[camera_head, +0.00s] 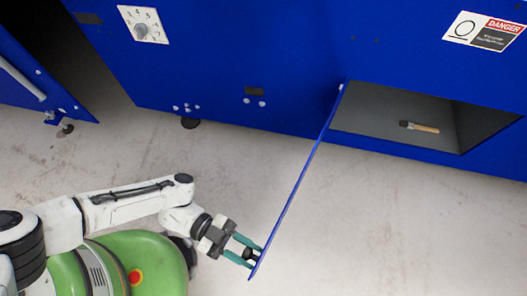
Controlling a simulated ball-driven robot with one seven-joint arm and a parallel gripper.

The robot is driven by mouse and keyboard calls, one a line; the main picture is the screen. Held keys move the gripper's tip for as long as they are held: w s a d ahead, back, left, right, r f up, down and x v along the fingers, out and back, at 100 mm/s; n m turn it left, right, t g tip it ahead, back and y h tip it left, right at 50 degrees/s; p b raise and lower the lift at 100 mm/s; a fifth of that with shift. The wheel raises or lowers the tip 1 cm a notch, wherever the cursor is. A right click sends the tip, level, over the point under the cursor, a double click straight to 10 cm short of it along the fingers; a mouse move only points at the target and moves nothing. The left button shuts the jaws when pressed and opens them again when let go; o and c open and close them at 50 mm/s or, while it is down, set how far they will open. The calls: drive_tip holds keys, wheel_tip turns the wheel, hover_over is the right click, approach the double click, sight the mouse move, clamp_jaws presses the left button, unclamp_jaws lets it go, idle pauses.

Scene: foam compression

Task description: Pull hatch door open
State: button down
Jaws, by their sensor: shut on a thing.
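The hatch door (296,187) is a thin blue panel seen nearly edge-on. It stands swung out from the blue machine, hinged at the left side of the opening. The hatch opening (385,106) shows a grey inside. My gripper (249,256) is at the door's free end, at the bottom middle of the view. Its teal fingers are shut on a dark part, likely the door's handle, on the door's left face. The exact hold is small and partly hidden.
A brush with a wooden handle (420,127) lies inside the compartment. The blue machine (230,60) fills the back, with a dial plate (143,25) and a danger sign (484,30). The pale floor (400,230) right of the door is clear.

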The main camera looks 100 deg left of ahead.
drive_tip(key=shift+s, duration=0.15)
drive_tip(key=c, duration=0.8)
unclamp_jaws()
drive_tip(key=v, duration=1)
drive_tip(key=shift+s+a, duration=0.15)
drive_tip(key=shift+s, duration=0.2)
drive_tip(key=shift+s, duration=0.1)
